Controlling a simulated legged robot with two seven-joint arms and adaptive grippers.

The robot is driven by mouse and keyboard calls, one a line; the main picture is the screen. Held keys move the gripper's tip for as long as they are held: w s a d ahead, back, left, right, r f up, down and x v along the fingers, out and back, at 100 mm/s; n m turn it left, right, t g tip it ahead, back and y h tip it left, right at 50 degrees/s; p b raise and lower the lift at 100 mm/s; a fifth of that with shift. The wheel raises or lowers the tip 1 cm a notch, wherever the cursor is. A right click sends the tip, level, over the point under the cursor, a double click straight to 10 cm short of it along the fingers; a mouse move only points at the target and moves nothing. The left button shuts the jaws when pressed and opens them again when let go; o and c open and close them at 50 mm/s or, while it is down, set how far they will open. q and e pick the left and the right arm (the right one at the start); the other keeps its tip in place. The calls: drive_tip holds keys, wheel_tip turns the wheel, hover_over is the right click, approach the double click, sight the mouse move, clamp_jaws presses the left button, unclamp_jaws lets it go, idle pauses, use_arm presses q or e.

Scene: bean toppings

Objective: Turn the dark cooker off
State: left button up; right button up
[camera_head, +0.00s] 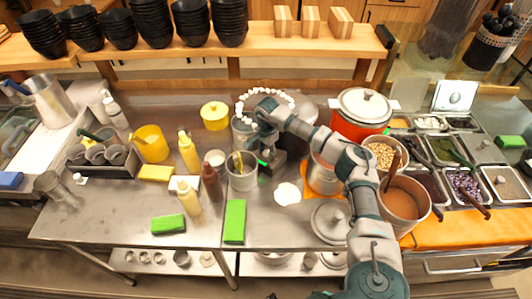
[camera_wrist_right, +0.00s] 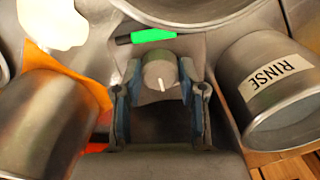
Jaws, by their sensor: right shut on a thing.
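The dark cooker (camera_head: 303,112) stands at the back of the metal counter, left of the red-orange cooker (camera_head: 362,115), and my right arm partly covers it. My right gripper (camera_head: 268,148) is in front of it, pointing down. In the right wrist view, the gripper's two fingers (camera_wrist_right: 160,88) are shut on a grey round knob (camera_wrist_right: 157,72) with a short white pointer mark, one finger on each side. The knob is hidden behind the gripper in the head view. My left gripper is not in view.
A metal pot marked RINSE (camera_wrist_right: 278,90) stands close beside the gripper. Another metal pot (camera_head: 325,178) stands on an orange mat. Squeeze bottles (camera_head: 188,150) and a green cloth (camera_head: 235,222) are farther left and nearer.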

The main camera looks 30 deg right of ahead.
drive_tip(key=n+b, duration=0.1)
drive_tip(key=n, duration=0.5)
drive_tip(key=shift+d, duration=0.15)
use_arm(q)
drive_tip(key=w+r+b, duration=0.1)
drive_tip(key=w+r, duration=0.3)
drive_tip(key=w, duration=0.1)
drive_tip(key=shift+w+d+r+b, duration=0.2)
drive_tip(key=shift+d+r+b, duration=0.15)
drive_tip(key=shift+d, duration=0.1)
use_arm(e)
drive_tip(key=n, duration=0.6)
drive_tip(key=shift+w+r+n, duration=0.1)
drive_tip(key=shift+r+n, duration=0.05)
drive_tip(key=shift+n, duration=0.25)
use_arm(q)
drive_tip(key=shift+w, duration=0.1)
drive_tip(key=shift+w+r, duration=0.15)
use_arm(e)
drive_tip(key=o, duration=1.1)
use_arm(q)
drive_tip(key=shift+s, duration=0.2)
use_arm(e)
drive_tip(key=shift+o, duration=0.3)
drive_tip(key=shift+w+f, duration=0.1)
drive_tip(key=shift+f, duration=0.1)
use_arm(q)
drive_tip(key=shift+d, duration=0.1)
